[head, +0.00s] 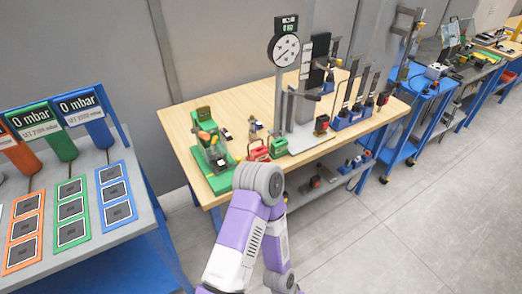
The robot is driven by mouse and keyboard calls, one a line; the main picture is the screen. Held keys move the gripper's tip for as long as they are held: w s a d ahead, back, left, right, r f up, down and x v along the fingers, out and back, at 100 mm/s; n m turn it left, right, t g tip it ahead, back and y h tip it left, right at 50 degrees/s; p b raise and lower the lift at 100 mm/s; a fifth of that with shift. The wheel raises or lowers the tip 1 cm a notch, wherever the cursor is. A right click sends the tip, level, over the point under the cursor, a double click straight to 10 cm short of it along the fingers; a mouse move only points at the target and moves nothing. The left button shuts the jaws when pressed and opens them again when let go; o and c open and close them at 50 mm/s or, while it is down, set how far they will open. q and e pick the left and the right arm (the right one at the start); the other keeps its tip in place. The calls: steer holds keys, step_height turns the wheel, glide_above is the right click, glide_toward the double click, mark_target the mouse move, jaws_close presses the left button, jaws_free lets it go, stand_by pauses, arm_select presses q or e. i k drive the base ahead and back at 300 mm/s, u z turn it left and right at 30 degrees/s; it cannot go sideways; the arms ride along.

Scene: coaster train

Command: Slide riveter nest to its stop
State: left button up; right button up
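A small green device (212,155) stands at the left end of the wooden workbench (243,106), with an orange part and a pale part on it. It may be the riveter, but it is too small here to tell which part is the nest or where its stop lies. One purple and white arm of mine reaches up from the bottom middle to the bench's front edge. Neither gripper can be made out; the arm's far end is hidden or out of frame.
Small red (258,151) and green (279,146) containers sit near the bench's front edge. A tall stand with a dial gauge (284,50) rises behind them. At left is a grey table (70,262) with coloured pad panels. Floor is clear at right.

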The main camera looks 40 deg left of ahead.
mark_target(238, 159)
steer(key=u, duration=0.3)
steer(key=i, duration=0.75)
steer(key=u, duration=0.75)
